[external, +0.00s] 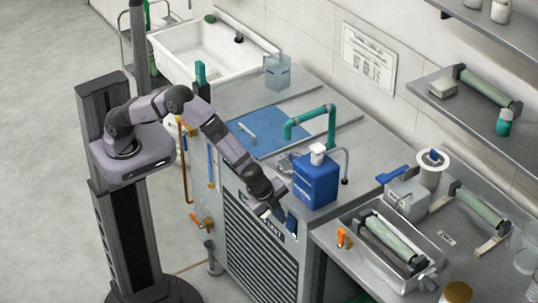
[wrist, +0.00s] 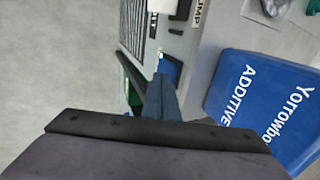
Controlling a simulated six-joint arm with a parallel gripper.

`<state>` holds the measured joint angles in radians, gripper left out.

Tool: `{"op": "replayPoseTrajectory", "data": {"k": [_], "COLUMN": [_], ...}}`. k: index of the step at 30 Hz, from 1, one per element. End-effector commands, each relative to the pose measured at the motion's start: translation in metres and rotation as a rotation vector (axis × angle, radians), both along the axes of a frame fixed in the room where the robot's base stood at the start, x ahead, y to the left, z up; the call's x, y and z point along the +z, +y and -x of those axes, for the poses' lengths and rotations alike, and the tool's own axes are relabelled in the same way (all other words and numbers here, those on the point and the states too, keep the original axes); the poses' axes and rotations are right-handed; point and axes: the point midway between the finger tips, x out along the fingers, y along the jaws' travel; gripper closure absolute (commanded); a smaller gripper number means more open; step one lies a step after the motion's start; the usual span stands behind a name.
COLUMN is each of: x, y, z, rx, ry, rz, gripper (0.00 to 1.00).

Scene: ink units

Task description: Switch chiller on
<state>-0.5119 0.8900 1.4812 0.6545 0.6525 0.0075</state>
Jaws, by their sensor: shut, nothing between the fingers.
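The cabinet with a dark slatted front grille (external: 258,243) stands below the steel worktop; I take it as the chiller, though no label confirms this. A small blue part (external: 291,223) sits on its front panel near the top right corner. It seems to show in the wrist view as a blue patch (wrist: 171,68), partly hidden by my finger. My gripper (external: 265,211) is shut and empty, close in front of this panel. In the wrist view my gripper's tip (wrist: 160,56) lies beside the blue patch; contact cannot be told. The switch position is unclear.
A blue additive jug (external: 316,181) stands on the worktop, and it fills the right of the wrist view (wrist: 262,105). A label ending in "UMP" (wrist: 200,14) is near the panel. Floor at left is clear.

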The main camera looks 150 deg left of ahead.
Motion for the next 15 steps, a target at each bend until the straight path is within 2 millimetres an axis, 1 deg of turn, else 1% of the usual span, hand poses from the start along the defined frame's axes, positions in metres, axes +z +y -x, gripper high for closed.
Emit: {"op": "replayPoseTrajectory", "data": {"k": [1, 4, 6, 15], "x": [0.0, 0.003, 0.02, 0.074], "y": [-0.008, -0.025, -0.023, -0.032], "z": [-0.001, -0.001, -0.002, -0.001], "rx": [-0.004, -0.004, -0.001, 0.001], "ry": [-0.001, -0.001, -0.006, -0.005], "rz": [0.0, -0.001, -0.005, -0.003], "gripper": [1.0, 1.0, 1.0, 1.0]}}
